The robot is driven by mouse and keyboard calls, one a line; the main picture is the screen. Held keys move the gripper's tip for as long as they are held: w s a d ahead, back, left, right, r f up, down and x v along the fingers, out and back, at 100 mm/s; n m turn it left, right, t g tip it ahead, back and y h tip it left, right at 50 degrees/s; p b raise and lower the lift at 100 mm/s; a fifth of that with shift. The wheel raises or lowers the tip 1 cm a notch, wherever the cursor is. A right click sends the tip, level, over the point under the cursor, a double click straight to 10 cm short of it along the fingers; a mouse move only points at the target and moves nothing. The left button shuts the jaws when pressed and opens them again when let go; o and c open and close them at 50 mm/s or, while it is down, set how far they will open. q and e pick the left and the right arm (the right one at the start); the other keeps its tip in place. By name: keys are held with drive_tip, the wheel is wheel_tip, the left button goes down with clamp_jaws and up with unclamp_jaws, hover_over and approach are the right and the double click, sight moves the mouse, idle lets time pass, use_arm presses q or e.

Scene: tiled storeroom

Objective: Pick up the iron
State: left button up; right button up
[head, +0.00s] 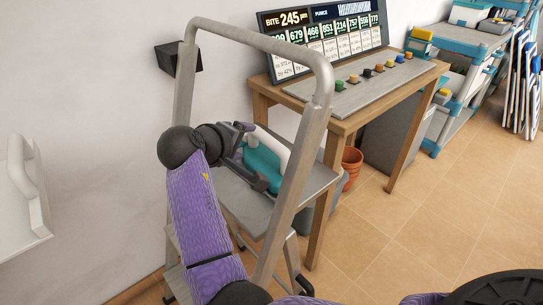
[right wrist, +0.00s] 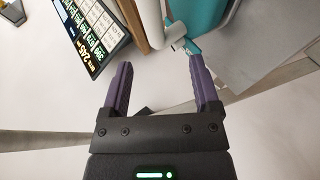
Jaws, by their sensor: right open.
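The iron (head: 263,168), teal with a white handle part, sits on the upper platform of a grey stepladder (head: 230,197). Part of it is hidden behind my right gripper (head: 249,156) in the head view. The gripper is beside the iron, jaws open. In the right wrist view, the teal and white iron (right wrist: 208,12) shows at the top, cut off by the edge. The open purple fingers of the right gripper (right wrist: 160,68) point toward it, with the right finger close to its small teal part; I cannot tell whether they touch. My left gripper is not in view.
The stepladder's tall rail (head: 310,125) arches close around my right arm. A wooden table (head: 345,120) with a display board (head: 325,40) and several coloured knobs stands just right. A terracotta pot (head: 352,161) is below. Open tiled floor lies to the right.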

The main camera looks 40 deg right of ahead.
sight(262, 142)
drive_tip(key=b+x, duration=0.2)
drive_tip(key=x, duration=0.1)
drive_tip(key=b+x, duration=0.2)
drive_tip(key=x, duration=0.1)
drive_tip(key=s+b+x, duration=0.1)
drive_tip(key=b+x, duration=0.1)
drive_tip(key=x, duration=0.1)
drive_tip(key=shift+d+f, duration=0.1)
drive_tip(key=shift+d, duration=0.1)
drive_tip(key=shift+w+d+b, duration=0.25)
drive_tip(key=shift+d+b, duration=0.1)
drive_tip(key=shift+r, duration=0.2)
drive_tip(key=shift+c, duration=0.5)
drive_tip(key=c, duration=1)
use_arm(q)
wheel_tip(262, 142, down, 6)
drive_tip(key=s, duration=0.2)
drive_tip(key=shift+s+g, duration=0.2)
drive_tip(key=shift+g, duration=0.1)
use_arm(e)
clamp_jaws()
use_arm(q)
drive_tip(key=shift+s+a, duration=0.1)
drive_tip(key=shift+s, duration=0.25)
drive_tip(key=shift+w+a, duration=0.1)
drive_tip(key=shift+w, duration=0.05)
